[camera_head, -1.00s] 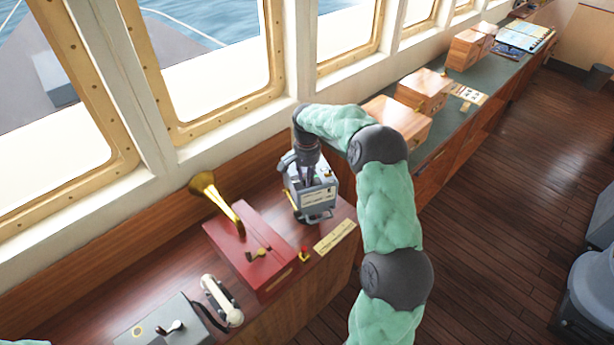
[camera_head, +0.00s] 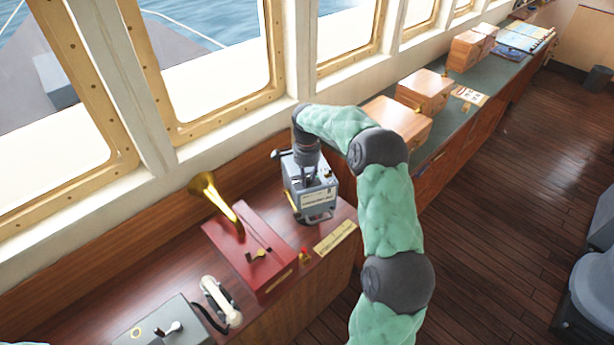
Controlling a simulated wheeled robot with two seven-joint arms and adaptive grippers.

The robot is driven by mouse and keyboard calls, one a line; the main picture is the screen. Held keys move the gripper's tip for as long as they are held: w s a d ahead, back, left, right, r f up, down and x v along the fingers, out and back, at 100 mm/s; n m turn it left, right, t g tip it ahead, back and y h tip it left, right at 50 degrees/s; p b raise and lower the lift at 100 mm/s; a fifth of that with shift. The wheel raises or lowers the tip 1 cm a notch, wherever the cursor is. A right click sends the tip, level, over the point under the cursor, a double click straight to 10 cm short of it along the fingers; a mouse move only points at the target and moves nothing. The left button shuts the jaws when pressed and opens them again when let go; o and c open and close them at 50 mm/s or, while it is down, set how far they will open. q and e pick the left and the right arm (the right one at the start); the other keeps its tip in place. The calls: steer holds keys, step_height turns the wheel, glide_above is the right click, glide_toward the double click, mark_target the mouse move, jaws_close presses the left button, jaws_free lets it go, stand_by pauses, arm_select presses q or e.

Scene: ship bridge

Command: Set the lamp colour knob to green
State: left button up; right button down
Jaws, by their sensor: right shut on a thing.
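The grey lamp box (camera_head: 318,198) stands on the wooden console, right of the red horn box, with a label on its front. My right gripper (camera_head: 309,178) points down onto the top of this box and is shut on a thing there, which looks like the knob. The fingers and wrist hide most of the knob, so its colour setting cannot be read. A dark lever or handle (camera_head: 281,153) sticks out at the box's upper left. My left gripper is not in view.
A red box with a brass horn (camera_head: 250,262) stands left of the lamp box. A white telephone handset (camera_head: 221,301) and a grey lever box (camera_head: 165,325) are at lower left. A yellowish plate (camera_head: 335,238) lies in front. Wooden boxes (camera_head: 425,88) stand behind my right arm.

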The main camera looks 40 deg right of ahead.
steer(key=shift+a+f, duration=0.15)
steer(key=shift+f, duration=0.05)
steer(key=c, duration=1)
jaws_free()
steer(key=shift+r, duration=0.15)
steer(key=shift+r, duration=0.5)
step_height(320, 180, up, 11)
steer(key=shift+f, duration=0.1)
